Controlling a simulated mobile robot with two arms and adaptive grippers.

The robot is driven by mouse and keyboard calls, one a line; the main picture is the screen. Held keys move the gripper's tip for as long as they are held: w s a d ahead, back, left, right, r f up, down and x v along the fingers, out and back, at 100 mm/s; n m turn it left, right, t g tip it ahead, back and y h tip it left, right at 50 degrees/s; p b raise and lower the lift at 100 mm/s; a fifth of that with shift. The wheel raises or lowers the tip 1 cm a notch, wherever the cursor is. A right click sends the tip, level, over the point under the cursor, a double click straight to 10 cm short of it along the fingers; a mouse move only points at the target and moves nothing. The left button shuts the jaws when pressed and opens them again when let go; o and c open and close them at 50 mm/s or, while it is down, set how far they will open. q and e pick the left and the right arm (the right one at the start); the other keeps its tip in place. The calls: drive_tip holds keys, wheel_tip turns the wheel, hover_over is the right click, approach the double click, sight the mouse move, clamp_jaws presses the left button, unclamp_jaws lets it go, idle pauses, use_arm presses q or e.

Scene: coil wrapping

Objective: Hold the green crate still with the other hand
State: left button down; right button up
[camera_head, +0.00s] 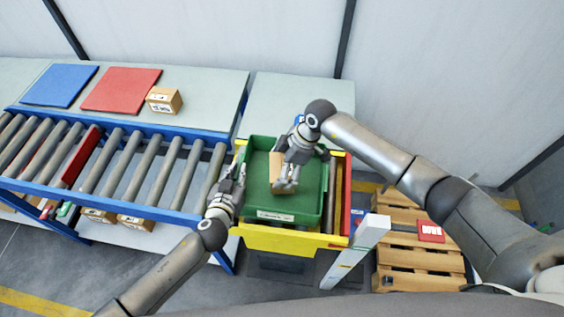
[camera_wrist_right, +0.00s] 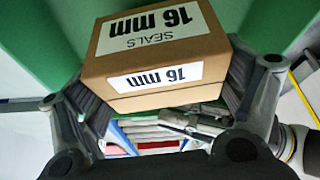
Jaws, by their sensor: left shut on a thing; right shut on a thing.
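The green crate (camera_head: 312,216) sits in the yellow-edged frame at the centre of the head view. Its green walls also show behind the box in the right wrist view (camera_wrist_right: 45,40). My left gripper (camera_head: 238,174) is at the crate's left rim, shut on that wall; its fingertips are small in the picture. My right gripper (camera_head: 287,184) is over the crate, shut on a cardboard box (camera_head: 276,168). In the right wrist view the box (camera_wrist_right: 155,50) reads "SEALS 16 mm" and sits between the fingers. Whether it touches the crate's floor is hidden.
A roller conveyor (camera_head: 150,165) with a red piece (camera_head: 80,157) on it is at left. Behind it a table holds a blue mat (camera_head: 58,85), a red mat (camera_head: 120,90) and a small carton (camera_head: 164,100). A white post (camera_head: 357,250) and wooden pallets (camera_head: 415,262) are at right.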

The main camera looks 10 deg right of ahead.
drive_tip(key=shift+f, duration=1.5)
drive_tip(key=o, duration=1.3)
drive_tip(key=shift+f, duration=0.15)
drive_tip(key=v, duration=1.2)
